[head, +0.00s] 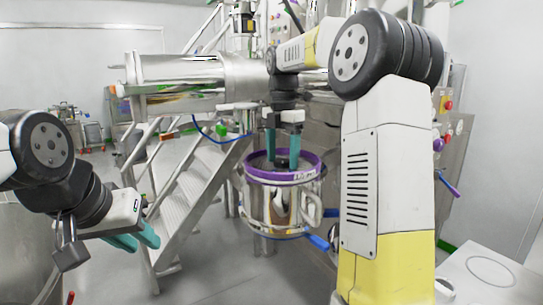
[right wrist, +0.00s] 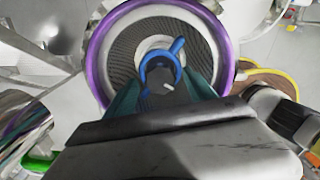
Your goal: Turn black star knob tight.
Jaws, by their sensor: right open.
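My right gripper (head: 283,150) points straight down over a round vessel with a purple rim (head: 251,172). Its teal fingers are apart, one on each side of a small dark part (head: 281,163) at the centre of the vessel's top, which looks like the black star knob. In the right wrist view, the dark part (right wrist: 164,92) lies between the teal fingers, with a blue curved piece (right wrist: 178,47) around it. The knob's star shape is not clear, and I cannot tell whether the fingers touch it. My left gripper (head: 134,239) hangs empty at lower left, its teal fingers apart.
A large horizontal steel cylinder (head: 180,83) is behind the vessel. Metal stairs (head: 185,195) stand to the left of the vessel. Blue-ended handles (head: 317,242) stick out at the vessel's lower right. A pale table top (head: 490,275) is at the lower right. Open floor lies at left.

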